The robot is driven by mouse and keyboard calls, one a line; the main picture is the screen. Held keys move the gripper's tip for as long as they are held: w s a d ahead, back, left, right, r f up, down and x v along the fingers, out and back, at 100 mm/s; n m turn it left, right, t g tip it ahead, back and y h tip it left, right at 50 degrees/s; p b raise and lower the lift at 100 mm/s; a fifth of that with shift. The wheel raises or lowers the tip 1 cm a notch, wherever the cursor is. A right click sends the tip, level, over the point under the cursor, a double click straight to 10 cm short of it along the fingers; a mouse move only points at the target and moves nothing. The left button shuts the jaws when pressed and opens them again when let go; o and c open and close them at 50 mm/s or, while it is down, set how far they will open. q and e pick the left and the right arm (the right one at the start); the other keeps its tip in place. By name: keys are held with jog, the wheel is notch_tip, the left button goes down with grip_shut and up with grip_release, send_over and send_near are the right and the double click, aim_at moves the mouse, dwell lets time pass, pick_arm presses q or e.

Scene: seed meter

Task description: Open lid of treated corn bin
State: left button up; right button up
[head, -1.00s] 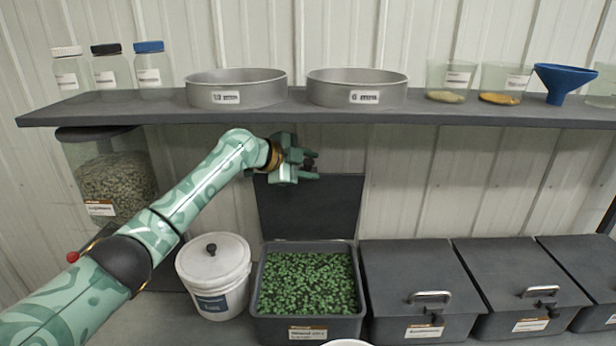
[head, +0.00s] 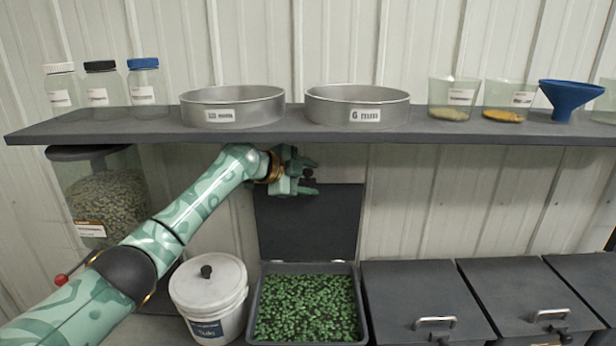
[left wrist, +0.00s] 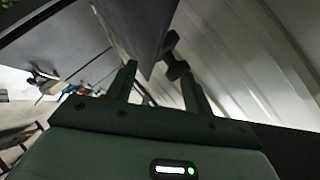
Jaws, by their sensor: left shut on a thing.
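The treated corn bin (head: 361,305) is a dark grey box filled with green-coated kernels (head: 305,307). Its dark lid (head: 308,222) stands open, roughly upright at the bin's back edge against the wall. My left gripper (head: 309,181) is at the lid's top edge, shut on a small dark knob (head: 308,172). In the left wrist view the knob (left wrist: 175,60) shows between the two fingers (left wrist: 162,85), beside the dark lid panel (left wrist: 138,30). The exact finger contact is hard to see. My right gripper is out of view.
A shelf (head: 450,130) runs just above my left gripper and carries sieves, jars, cups and a blue funnel (head: 570,97). A white lidded bucket (head: 210,290) stands left of the bin. Closed grey bins (head: 420,292) stand to its right.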

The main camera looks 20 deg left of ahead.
pick_arm(q)
jog(key=shift+s+a+f, duration=0.1)
jog(key=shift+f, duration=0.2)
jog(key=s+a+r+b, duration=0.1)
jog(key=s+a, duration=0.6)
jog(key=s, duration=0.3)
jog(key=shift+s+a, duration=0.15)
jog(key=shift+a, duration=0.15)
